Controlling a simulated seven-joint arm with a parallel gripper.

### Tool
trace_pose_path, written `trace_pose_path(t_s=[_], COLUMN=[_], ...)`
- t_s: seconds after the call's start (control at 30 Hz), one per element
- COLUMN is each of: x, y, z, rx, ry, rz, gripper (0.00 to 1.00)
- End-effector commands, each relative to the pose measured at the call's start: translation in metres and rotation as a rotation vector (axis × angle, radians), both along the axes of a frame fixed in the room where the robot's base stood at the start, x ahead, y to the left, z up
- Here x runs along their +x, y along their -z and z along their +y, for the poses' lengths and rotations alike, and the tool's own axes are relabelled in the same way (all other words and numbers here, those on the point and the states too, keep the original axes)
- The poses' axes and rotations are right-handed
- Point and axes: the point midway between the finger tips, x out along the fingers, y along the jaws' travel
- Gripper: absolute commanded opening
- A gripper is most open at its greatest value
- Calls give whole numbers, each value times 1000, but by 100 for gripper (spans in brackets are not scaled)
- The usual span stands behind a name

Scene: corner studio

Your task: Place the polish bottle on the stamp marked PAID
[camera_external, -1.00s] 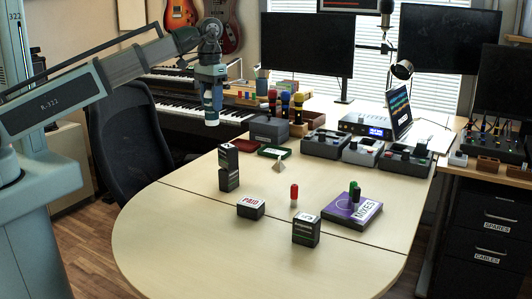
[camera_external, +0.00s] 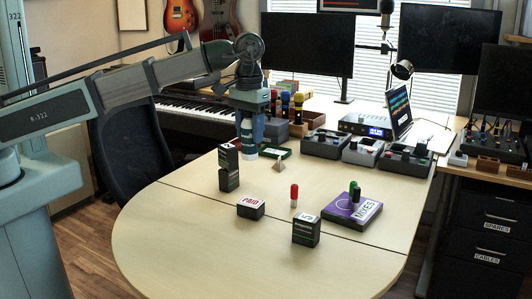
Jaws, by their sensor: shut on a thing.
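My gripper (camera_external: 249,122) is in the back left of the table area, pointing down. It is shut on a small blue-and-white bottle (camera_external: 249,151), which appears to be the polish bottle; its label cannot be read. The stamp marked PAID (camera_external: 250,208) is a low dark block with a white top and red letters. It sits on the table, nearer the camera than my gripper, with nothing on it.
Two stacked dark blocks (camera_external: 229,167) stand left of the stamp's line. A red capsule-shaped thing (camera_external: 294,196), a dark block (camera_external: 306,231), a pale pyramid (camera_external: 279,163) and a purple MIXES box (camera_external: 341,214) are around. The table's front (camera_external: 220,260) is clear.

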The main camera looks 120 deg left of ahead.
Motion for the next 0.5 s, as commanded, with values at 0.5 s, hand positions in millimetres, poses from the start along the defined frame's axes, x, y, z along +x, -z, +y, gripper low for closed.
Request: trace_pose_path(t_s=[0.5], x=[-1], y=[53], z=[0], rx=[-1], ry=[1], rz=[1], gripper=[10])
